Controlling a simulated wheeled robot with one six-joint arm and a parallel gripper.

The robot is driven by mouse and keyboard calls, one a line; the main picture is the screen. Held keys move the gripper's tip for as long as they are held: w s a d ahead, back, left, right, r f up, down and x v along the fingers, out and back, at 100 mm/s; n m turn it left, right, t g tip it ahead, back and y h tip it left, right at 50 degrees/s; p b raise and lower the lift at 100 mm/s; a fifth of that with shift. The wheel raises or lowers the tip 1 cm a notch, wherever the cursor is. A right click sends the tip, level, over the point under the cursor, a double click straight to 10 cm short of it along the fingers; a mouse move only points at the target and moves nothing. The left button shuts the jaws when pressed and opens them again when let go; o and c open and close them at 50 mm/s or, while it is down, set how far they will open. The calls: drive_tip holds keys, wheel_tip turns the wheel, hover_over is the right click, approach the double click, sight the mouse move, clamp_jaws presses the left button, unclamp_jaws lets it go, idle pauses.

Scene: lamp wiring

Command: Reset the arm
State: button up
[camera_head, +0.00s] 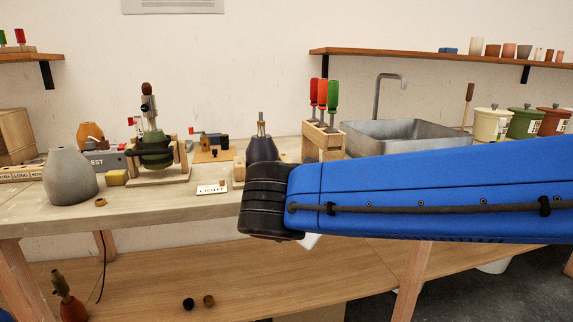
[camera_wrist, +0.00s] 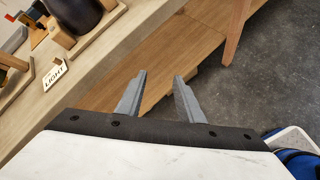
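My gripper (camera_wrist: 158,96) shows in the wrist view with its two grey fingers apart and nothing between them. It hangs off the front edge of the workbench, above the lower wooden shelf and the grey floor. In the head view my blue arm reaches in from the right and its dark joint stands in front of the bench; my gripper's fingers are hidden there.
The workbench (camera_head: 28,218) carries a grey lamp base (camera_head: 70,178), a green lamp in a wooden stand (camera_head: 155,150), a dark lamp base (camera_head: 262,148), a LIGHT card (camera_head: 212,188) and a screwdriver block (camera_head: 323,143). A sink (camera_head: 400,134) lies behind my arm. The lower shelf (camera_head: 150,270) is mostly clear.

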drive_tip(key=s+d+f+m+g, duration=0.25)
drive_tip(key=d+m, duration=0.35)
drive_tip(key=d, duration=0.3)
drive_tip(key=s+d+f+m+g, duration=0.15)
drive_tip(key=d+f+m, duration=0.35)
drive_tip(key=d, duration=0.5)
drive_tip(key=s+d+f+m+y, duration=0.1)
drive_tip(key=s+d+f+m, duration=0.2)
drive_tip(key=s+m, duration=0.3)
drive_tip(key=s+d+f+m+g, duration=0.1)
drive_tip(key=s+d+f+m, duration=0.2)
drive_tip(key=m, duration=0.7)
drive_tip(key=shift+s+d+f+m+y, duration=0.35)
drive_tip(key=shift+s+d, duration=0.75)
drive_tip(key=shift+s, duration=0.7)
drive_tip(key=shift+r, duration=0.1)
